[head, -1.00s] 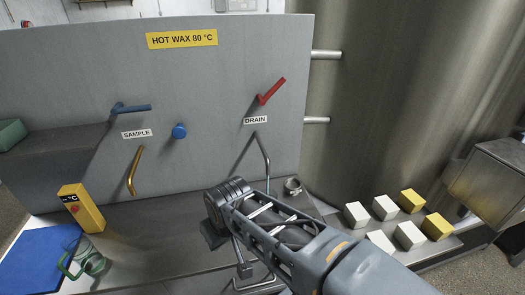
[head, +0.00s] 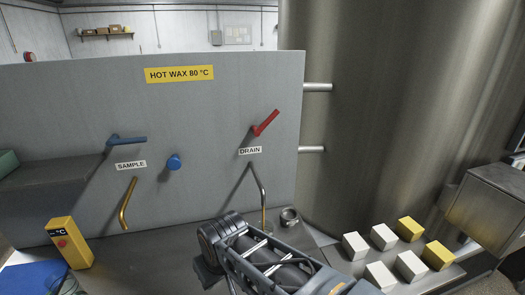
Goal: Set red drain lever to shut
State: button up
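The red drain lever (head: 266,123) is on the grey panel (head: 215,110), above the label reading DRAIN (head: 250,151). It slants up and to the right from its pivot. A bent metal drain pipe (head: 263,195) comes out of the panel below the label. My arm reaches in from the bottom edge, below the lever and apart from it. My gripper's fingers do not show in this view.
A blue sample lever (head: 127,140), a blue knob (head: 174,161) and a brass spout (head: 128,203) are on the panel to the left. A yellow thermometer box (head: 69,243) stands at lower left. White and yellow blocks (head: 410,229) sit at right beside a large metal tank (head: 395,100).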

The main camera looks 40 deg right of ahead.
aim_at(257, 131)
jog(key=k, duration=0.95)
jog(key=z, duration=0.75)
jog(key=i, duration=0.9)
jog(key=u, duration=0.35)
